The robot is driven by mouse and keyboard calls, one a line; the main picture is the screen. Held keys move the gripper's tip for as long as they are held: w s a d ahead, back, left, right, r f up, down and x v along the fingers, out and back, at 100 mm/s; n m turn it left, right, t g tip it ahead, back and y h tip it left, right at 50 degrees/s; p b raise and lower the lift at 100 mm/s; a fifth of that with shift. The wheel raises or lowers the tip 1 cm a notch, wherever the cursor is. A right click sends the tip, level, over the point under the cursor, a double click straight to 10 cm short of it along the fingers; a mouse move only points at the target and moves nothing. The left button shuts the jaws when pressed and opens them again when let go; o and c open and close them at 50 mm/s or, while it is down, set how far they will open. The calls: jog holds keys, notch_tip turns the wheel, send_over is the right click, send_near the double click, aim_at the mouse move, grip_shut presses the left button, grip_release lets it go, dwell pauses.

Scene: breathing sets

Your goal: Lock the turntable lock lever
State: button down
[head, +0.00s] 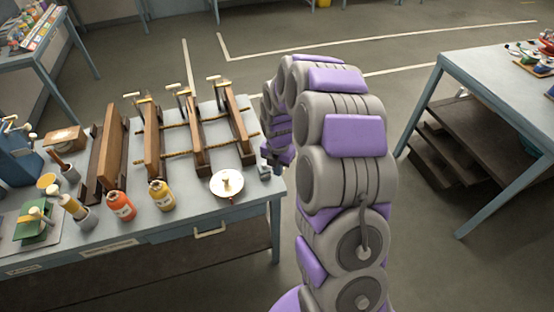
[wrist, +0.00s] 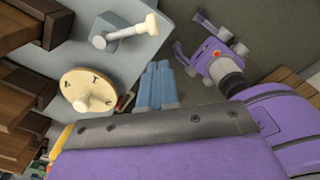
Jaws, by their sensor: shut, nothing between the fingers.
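The turntable is a cream disc (head: 227,184) with a central knob, near the front right corner of the workbench. The wrist view shows the disc (wrist: 76,82) with dark marks on its face. The lock lever (wrist: 126,33) is a grey arm with a cream knob on a small grey base, beside the disc and apart from it. In the head view, a small grey block (head: 264,173) near the bench edge appears to be its base. My gripper (head: 273,157) is shut and empty, close to the bench's right edge near the lever. Its fingertips are not clearly visible; I see no contact.
Wooden rails (head: 198,140) with clamps stand behind the turntable. An orange bottle (head: 121,205) and a yellow bottle (head: 161,195) stand to its left. A second table (head: 490,75) is at the right. Open floor lies between the tables.

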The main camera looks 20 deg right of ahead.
jog(key=shift+w+d+f, duration=0.85)
jog(key=shift+d+f, duration=0.05)
jog(key=shift+f, duration=0.15)
jog(key=shift+w+d+f+p, duration=0.15)
jog(key=shift+w+d+p, duration=0.05)
jog(key=shift+d+p, duration=0.1)
jog(key=shift+f, duration=0.1)
jog(key=shift+s, duration=0.1)
jog(key=shift+s+f, duration=0.1)
